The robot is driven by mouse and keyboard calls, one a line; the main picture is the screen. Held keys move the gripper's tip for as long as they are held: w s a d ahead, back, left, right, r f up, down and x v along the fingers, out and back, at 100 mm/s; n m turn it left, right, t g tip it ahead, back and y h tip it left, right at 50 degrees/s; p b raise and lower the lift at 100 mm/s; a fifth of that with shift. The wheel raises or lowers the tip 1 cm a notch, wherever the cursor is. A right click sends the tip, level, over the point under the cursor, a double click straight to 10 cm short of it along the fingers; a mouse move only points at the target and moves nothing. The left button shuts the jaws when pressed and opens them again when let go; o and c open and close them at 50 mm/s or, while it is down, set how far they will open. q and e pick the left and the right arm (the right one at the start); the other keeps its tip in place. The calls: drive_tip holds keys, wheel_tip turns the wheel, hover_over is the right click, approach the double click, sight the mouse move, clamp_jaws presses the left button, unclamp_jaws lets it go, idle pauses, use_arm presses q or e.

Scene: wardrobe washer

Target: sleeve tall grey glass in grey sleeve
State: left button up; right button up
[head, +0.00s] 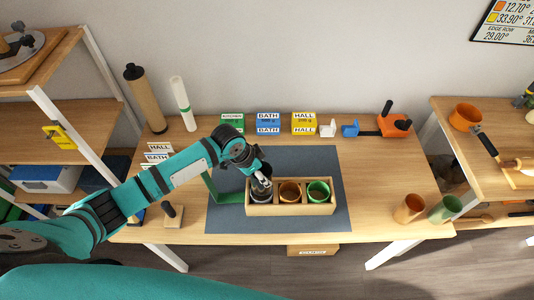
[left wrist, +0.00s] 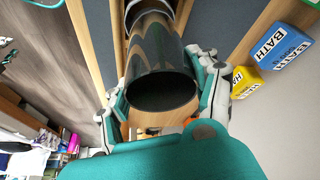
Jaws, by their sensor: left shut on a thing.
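The tall grey glass (left wrist: 160,65) is between the fingers of my left gripper (left wrist: 165,92), its dark open end facing the wrist camera. In the head view my left gripper (head: 262,187) is shut on it above the left compartment of the wooden box (head: 290,209). The grey sleeve (head: 262,196) is in that compartment, mostly hidden under the gripper. In the left wrist view a grey rim of the sleeve (left wrist: 150,5) shows at the glass's far end. The glass is lined up with it; how deep it sits I cannot tell. My right gripper is out of view.
The box also holds a brown sleeve (head: 290,192) and a green sleeve (head: 318,191). It stands on a dark mat (head: 300,160). A brown glass (head: 408,208) and a green glass (head: 446,208) stand at the right. A green bracket (head: 215,190) is left of the box.

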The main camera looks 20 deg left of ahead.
use_arm(q)
drive_tip(key=shift+w, duration=0.35)
drive_tip(key=shift+s+r+p, duration=0.4)
drive_tip(key=shift+s+p, duration=0.1)
drive_tip(key=shift+s, duration=0.15)
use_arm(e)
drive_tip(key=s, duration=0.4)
use_arm(q)
wheel_tip(320, 180, down, 4)
drive_tip(key=b, duration=0.2)
drive_tip(key=shift+w+b, duration=0.1)
drive_tip(key=shift+b, duration=0.2)
drive_tip(key=shift+f+b, duration=0.5)
drive_tip(key=shift+f, duration=0.25)
drive_tip(key=shift+f+b, duration=0.55)
drive_tip(key=shift+f, duration=0.8)
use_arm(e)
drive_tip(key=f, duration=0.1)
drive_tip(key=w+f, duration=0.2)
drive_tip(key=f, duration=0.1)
